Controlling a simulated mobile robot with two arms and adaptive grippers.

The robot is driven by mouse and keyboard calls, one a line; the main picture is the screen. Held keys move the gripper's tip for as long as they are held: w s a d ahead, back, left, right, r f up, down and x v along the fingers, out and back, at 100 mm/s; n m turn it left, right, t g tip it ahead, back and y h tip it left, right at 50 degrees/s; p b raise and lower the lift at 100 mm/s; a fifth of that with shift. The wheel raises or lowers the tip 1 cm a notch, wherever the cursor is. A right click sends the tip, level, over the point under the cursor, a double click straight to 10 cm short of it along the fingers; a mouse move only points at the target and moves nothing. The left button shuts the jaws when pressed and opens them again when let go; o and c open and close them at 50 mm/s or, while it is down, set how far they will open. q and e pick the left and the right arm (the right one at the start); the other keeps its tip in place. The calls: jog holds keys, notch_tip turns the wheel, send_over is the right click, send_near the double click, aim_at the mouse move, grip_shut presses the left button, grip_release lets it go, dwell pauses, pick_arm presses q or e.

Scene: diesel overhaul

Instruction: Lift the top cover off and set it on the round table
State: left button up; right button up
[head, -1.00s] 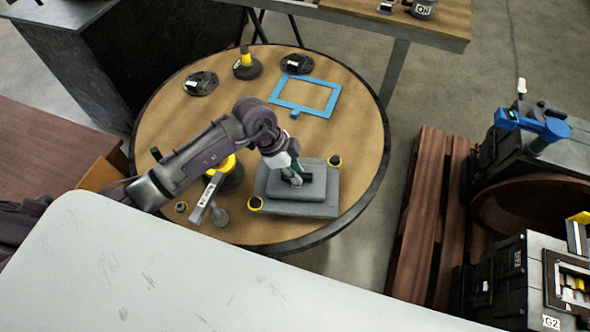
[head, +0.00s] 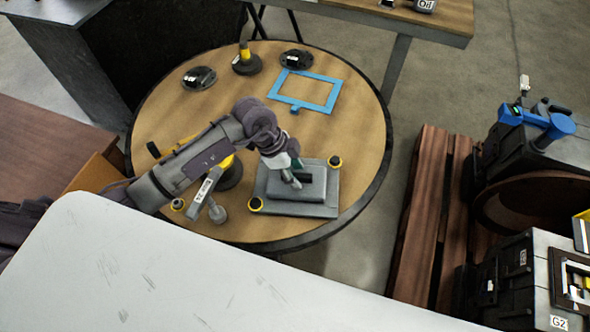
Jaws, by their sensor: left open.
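A grey plate-like cover (head: 272,206) with a raised block in its middle lies flat on the round table (head: 345,125), near the table's front edge. Yellow-and-black knobs sit at two of its corners. I take it to be the top cover. My left gripper (head: 293,182) is open, right over the raised block, with its fingers pointing down. Whether the fingers touch the block cannot be told. My right gripper does not show.
A blue frame (head: 332,108) lies on the table behind the cover. Dark round parts (head: 199,78) stand at the back, and a wrench-like tool (head: 206,190) is left of the cover. Engine blocks (head: 505,275) stand on the right, beside a wooden pallet (head: 430,215).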

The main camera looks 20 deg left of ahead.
pick_arm(q)
jog(key=v, duration=1.2)
